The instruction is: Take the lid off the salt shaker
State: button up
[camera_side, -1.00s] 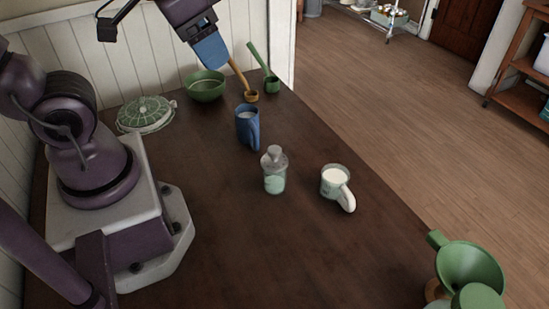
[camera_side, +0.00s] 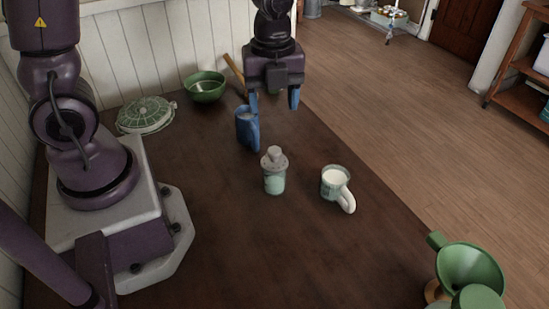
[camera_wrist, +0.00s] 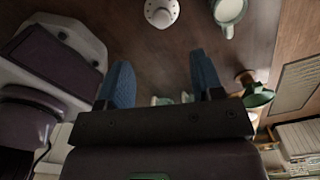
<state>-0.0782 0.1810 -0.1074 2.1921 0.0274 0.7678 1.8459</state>
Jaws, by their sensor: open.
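The salt shaker (camera_side: 274,182) stands upright on the dark table, a pale green glass jar. In the wrist view the lid (camera_wrist: 161,13) shows at the top edge, seen from above. My gripper (camera_side: 274,104) points down, open and empty, above and behind the shaker in the side view. Its blue fingers (camera_wrist: 162,75) are apart in the wrist view, with the lid beyond them. Nothing touches the shaker.
A blue mug (camera_side: 247,130) stands behind-left of the shaker, close below my gripper. A white-handled cup (camera_side: 335,181) stands to the right. A green bowl (camera_side: 205,88) and patterned green dish (camera_side: 146,114) are at the back. A green funnel (camera_side: 470,268) is front right. The front middle is clear.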

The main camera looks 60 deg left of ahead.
send_over(275, 150)
jog(key=f, duration=0.6)
jog(key=shift+s+a+f, duration=0.15)
jog(key=shift+a+f, duration=0.05)
jog(key=shift+f, duration=0.2)
notch_tip(275, 150, down, 6)
jog(key=shift+d+r, duration=0.15)
jog(key=shift+r, duration=0.05)
jog(key=c, duration=1)
